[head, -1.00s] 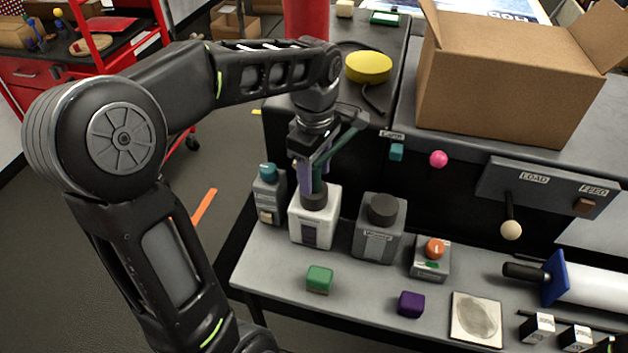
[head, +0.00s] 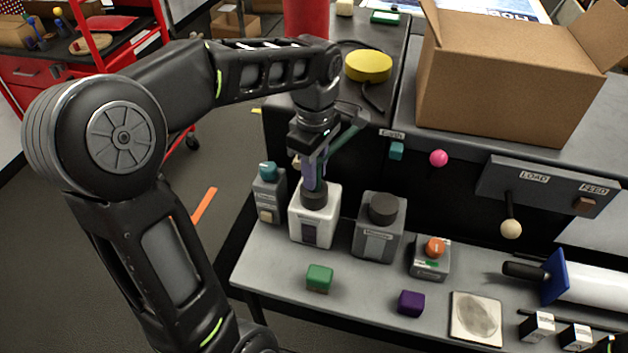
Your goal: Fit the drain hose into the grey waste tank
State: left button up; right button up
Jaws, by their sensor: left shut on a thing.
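The drain hose (head: 350,130) is a dark greenish tube running from behind my left wrist down toward the white tank. My left gripper (head: 315,183) points down over the white tank (head: 301,224) and is shut on the hose's lower end, just above the tank's dark round neck (head: 315,200). The fingers hide most of that end, so I cannot tell how deep it sits in the neck. The grey waste tank (head: 378,240) stands upright just right of the white one, with a dark round top (head: 384,208). My right gripper is not in view.
An orange-knobbed box (head: 431,262) is right of the grey tank. A green cube (head: 319,278) and a purple cube (head: 411,303) lie in front. A cardboard box (head: 500,85) stands behind.

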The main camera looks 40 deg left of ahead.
pick_arm(q)
jog(key=shift+r, duration=0.15)
grip_shut()
jog(key=shift+r, duration=0.55)
notch_tip(320, 180, up, 3)
jog(key=shift+r+b, duration=0.1)
jog(key=shift+b, duration=0.4)
notch_tip(320, 180, up, 3)
jog(key=shift+p, duration=0.75)
jog(key=s+d, duration=0.3)
jog(key=s, duration=0.5)
jog(key=s+d+p, duration=0.1)
jog(key=s+d, duration=0.2)
jog(key=s, duration=0.6)
jog(key=shift+f, duration=0.3)
